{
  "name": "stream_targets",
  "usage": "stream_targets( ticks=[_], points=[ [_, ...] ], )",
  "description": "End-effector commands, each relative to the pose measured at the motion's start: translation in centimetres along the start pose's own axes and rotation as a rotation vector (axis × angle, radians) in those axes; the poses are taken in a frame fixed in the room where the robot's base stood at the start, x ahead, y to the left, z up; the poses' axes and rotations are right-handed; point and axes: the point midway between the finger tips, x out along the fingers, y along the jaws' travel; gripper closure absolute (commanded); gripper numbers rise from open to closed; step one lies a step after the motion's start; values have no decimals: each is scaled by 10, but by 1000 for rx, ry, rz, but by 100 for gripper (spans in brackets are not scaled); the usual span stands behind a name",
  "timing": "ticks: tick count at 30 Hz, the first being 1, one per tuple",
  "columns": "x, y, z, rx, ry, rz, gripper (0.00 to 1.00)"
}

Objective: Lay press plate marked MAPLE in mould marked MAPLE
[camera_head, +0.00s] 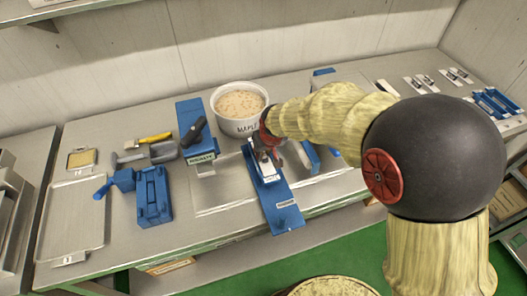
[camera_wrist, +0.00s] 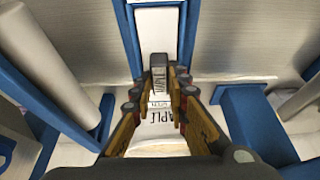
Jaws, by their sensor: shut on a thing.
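My gripper (camera_head: 266,150) is shut on the grey knob (camera_wrist: 159,70) of the press plate, which bears a small label that seems to read MAPLE. A long blue mould (camera_head: 283,214) lies below it, its near end toward the table's front edge, with a small label too fine to read. A white slab (camera_head: 266,172) shows inside the mould's blue walls, under my gripper; it also shows in the wrist view (camera_wrist: 157,28). My fingers hide much of the plate, and I cannot tell whether it touches the mould floor.
A white kettle (camera_head: 240,123) marked MAPLE, full of pale nougat, stands close behind my gripper. A blue labelled block (camera_head: 194,113) stands left of it, and a blue stand (camera_head: 153,197) further left. Bare steel (camera_head: 222,195) lies left of the mould. More blue pieces (camera_head: 309,157) stand right.

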Motion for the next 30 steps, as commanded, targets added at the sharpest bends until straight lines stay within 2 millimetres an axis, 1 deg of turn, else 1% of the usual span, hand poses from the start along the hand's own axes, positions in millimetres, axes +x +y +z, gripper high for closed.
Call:
stream_targets(
  ticks=[6, 7, 18, 24, 30],
  points=[
    [0, 0, 0, 0, 1, 0, 100],
    [0, 0, 0, 0, 1, 0, 83],
    [0, 0, 0, 0, 1, 0, 63],
    [0, 0, 0, 0, 0, 0, 63],
    [0, 0, 0, 0, 0, 0, 52]
  ],
)
